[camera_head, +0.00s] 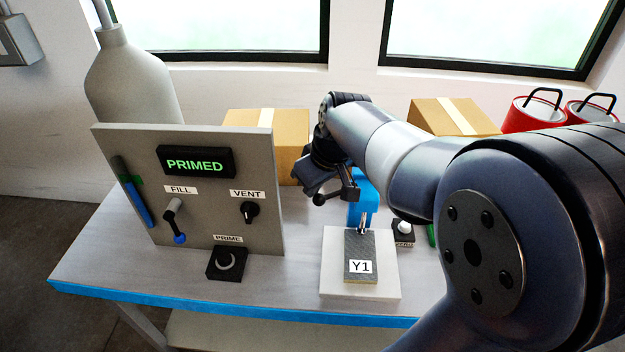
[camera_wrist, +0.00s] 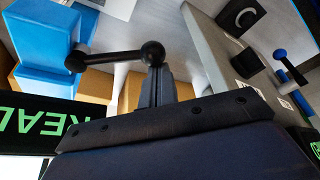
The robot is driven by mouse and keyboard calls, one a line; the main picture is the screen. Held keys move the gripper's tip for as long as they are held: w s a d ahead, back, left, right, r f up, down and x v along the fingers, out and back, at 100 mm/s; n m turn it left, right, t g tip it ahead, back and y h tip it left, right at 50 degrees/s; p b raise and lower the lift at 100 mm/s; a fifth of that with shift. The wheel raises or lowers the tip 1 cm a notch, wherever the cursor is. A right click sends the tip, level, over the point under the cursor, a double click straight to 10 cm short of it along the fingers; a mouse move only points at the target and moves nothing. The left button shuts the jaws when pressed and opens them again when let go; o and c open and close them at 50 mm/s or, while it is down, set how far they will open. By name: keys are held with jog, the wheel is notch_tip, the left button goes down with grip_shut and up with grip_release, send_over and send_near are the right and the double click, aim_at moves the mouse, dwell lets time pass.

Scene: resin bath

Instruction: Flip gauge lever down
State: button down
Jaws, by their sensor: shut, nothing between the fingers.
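The gauge is a blue upright body (camera_head: 366,212) behind the white block, partly hidden by my arm. It also shows at the upper left of the wrist view (camera_wrist: 45,62). Its lever is a black rod (camera_wrist: 110,57) with a round ball at its free end; it sticks out sideways and looks roughly level. In the head view the lever (camera_head: 334,196) points left from the gauge. My gripper (camera_head: 319,187) is shut and empty, just behind the lever's ball. In the wrist view its fingers (camera_wrist: 156,82) end right by the ball; I cannot tell whether they touch.
A grey panel (camera_head: 215,220) with a "PRIMED" display, FILL and VENT handles stands left. The PRIME button (camera_head: 226,263) is before it. A white block (camera_head: 385,285) carries a Y1 plate. Cardboard boxes (camera_head: 290,135) stand behind. The front left tabletop is clear.

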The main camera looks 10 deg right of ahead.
jog(key=s+n, duration=0.2)
jog(key=shift+d+f+n+g+y+b, duration=0.1)
jog(key=shift+d+n+g+y+b, duration=0.1)
jog(key=shift+n+g+y+b, duration=0.15)
jog(key=shift+s+d+b, duration=0.2)
jog(key=shift+s, duration=0.3)
jog(key=shift+s+d+b, duration=0.15)
jog(key=shift+s+d, duration=0.05)
jog(key=shift+s, duration=0.35)
jog(key=shift+r, duration=0.25)
